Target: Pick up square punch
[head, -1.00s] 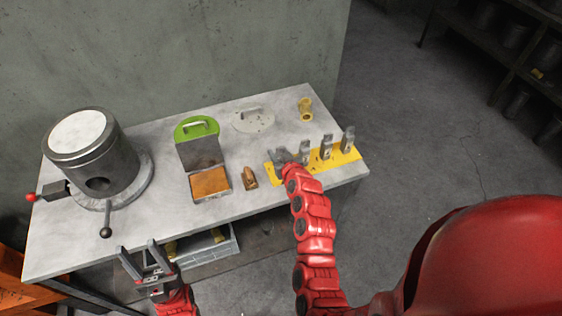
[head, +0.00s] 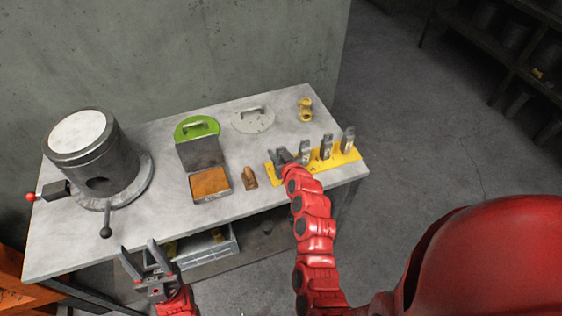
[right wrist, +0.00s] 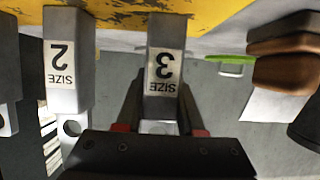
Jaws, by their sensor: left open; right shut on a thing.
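Several grey metal punches stand in a yellow rack (head: 312,166) at the right front of the table. My right gripper (head: 281,156) is at the rack's left end. The punches' tip shapes are hidden, so I cannot tell which is square. My left gripper (head: 140,252) is open and empty in front of the table.
A grey cylindrical furnace-like pot (head: 95,160) stands at the table's left. A crate (head: 205,250) is below.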

